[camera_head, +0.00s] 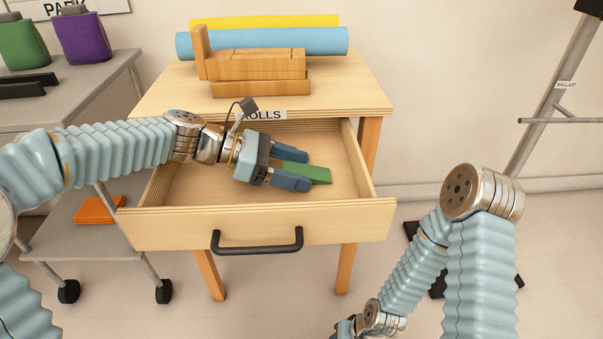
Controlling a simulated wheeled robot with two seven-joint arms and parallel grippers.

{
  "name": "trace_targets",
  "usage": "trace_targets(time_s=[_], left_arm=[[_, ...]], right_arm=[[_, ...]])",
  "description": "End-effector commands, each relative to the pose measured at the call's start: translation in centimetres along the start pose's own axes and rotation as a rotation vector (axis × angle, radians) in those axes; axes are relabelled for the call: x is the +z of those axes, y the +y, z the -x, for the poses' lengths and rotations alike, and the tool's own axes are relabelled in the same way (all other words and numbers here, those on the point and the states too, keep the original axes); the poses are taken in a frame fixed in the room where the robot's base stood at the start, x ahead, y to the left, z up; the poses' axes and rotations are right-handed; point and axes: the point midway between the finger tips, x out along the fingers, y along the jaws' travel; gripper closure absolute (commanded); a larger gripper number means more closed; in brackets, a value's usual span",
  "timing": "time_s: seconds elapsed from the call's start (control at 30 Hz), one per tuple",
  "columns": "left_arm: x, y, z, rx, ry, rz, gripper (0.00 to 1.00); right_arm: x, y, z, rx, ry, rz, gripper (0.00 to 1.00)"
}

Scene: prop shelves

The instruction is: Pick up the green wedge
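The green wedge (312,172) lies inside the open wooden drawer (255,226), toward its right side. My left gripper (300,172) reaches into the drawer from the left. Its two blue fingers are wide apart, one on the far side of the wedge and one on the near side, with the wedge's left part between them. I cannot tell whether either finger touches it. My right gripper (346,328) is only partly in view at the bottom edge, low and away from the drawer; its fingers cannot be made out.
The drawer's front panel has a black handle (257,242). Wooden blocks (255,66), a blue roll (270,42) and a yellow roll (270,22) are on the tabletop above. A grey cart (75,92) stands at left, with an orange item (98,210) on its lower shelf.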

Motion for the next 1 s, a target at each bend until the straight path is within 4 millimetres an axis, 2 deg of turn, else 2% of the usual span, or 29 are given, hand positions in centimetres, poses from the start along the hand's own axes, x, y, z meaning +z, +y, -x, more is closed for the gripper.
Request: trace_targets(time_s=[0.03, 0.3, 0.33, 0.57, 0.77, 0.87, 1.0], left_arm=[[0.0, 0.0, 0.0, 0.000, 0.000, 0.000, 0.40], [0.0, 0.0, 0.1, 0.000, 0.000, 0.000, 0.81], [0.0, 0.0, 0.1, 0.000, 0.000, 0.000, 0.84], [0.1, 0.0, 0.1, 0.000, 0.000, -0.001, 0.84], [1.4, 0.0, 0.6, 0.000, 0.000, -0.003, 0.84], [3.1, 0.0, 1.3, 0.002, 0.000, -0.005, 0.84], [7.1, 0.0, 3.0, 0.003, -0.001, -0.008, 0.84]], right_arm=[[0.0, 0.0, 0.0, 0.000, 0.000, 0.000, 0.57], [0.0, 0.0, 0.0, 0.000, 0.000, 0.000, 0.57], [0.0, 0.0, 0.0, 0.000, 0.000, 0.000, 0.57], [0.0, 0.0, 0.0, 0.000, 0.000, 0.000, 0.57], [0.1, -0.2, 0.4, -0.001, -0.002, 0.001, 0.57], [0.1, -0.5, 0.8, -0.003, -0.004, 0.003, 0.57], [0.3, -1.1, 1.7, -0.007, -0.008, 0.006, 0.57]])
